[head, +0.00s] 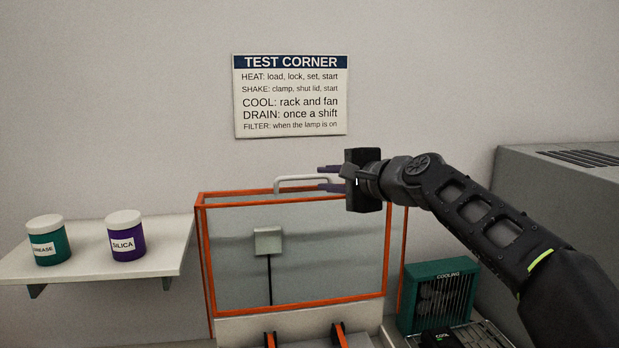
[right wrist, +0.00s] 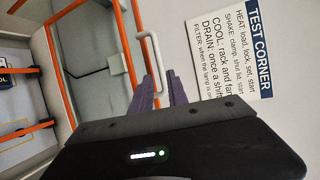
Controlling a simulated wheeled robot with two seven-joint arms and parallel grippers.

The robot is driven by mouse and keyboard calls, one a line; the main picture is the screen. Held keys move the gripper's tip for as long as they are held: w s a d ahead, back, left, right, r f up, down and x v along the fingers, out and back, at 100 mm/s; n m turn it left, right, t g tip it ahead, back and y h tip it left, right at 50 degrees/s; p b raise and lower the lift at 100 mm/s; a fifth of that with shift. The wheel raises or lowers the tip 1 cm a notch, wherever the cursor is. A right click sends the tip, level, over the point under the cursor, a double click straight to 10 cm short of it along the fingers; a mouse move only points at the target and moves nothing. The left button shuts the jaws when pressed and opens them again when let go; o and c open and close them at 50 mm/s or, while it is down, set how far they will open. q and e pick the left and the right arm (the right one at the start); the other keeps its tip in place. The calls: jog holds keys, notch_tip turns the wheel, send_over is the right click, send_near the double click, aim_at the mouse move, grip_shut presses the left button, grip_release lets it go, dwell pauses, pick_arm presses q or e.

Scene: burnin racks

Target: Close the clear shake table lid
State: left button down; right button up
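The clear shake table lid (head: 330,235) has an orange frame and stands upright, open, above the shake table (head: 290,325). A pale bar handle (head: 300,179) sits on its top edge. My right gripper (head: 329,178) is at the right end of this handle, its two purple fingers apart, one above and one below the bar. In the right wrist view the handle (right wrist: 150,52) runs down to between the fingers (right wrist: 160,92). Whether the fingers touch it I cannot tell. My left gripper is out of view.
A shelf (head: 160,254) at left holds a green jar (head: 48,246) and a purple jar (head: 127,240). A green cooling unit (head: 438,300) stands right of the lid, below my right arm. A grey cabinet (head: 570,200) is at far right. A sign (head: 290,95) hangs behind.

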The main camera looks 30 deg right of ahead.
aim_at(310, 178)
jog(key=p+x, duration=0.2)
jog(key=x, duration=0.5)
jog(key=shift+w, duration=0.25)
jog(key=shift+c, duration=0.4)
grip_shut()
dwell(0.8)
